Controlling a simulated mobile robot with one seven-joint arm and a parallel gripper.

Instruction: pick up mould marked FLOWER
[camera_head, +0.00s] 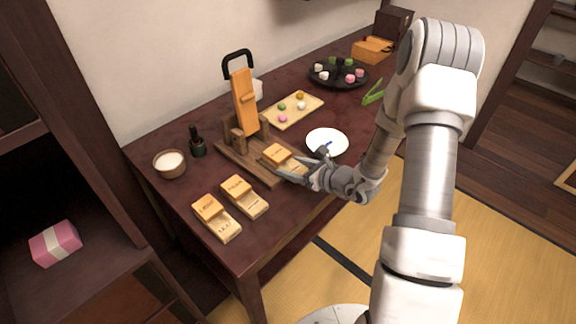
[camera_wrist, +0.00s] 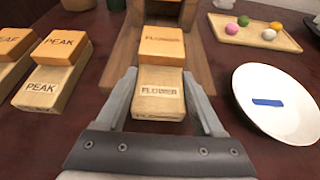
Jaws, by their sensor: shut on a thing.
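The mould marked FLOWER (camera_wrist: 159,93) is a pale wooden block with an orange upper block, both labelled FLOWER in the wrist view. It lies at the front of the dark wooden press stand (camera_head: 228,152), where it also shows in the head view (camera_head: 277,153). My gripper (camera_wrist: 163,98) has one finger on each side of the pale block and is shut on it. In the head view my gripper (camera_head: 284,170) comes in from the right, and its fingers partly hide the mould.
Two other moulds (camera_head: 236,186) (camera_head: 208,207) lie at the front left; in the wrist view one reads PEAK (camera_wrist: 59,47). A white plate (camera_head: 327,139) with a blue mark is close to the right of my gripper. A bowl (camera_head: 170,164) stands left, and a sweets board (camera_head: 293,111) lies behind.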

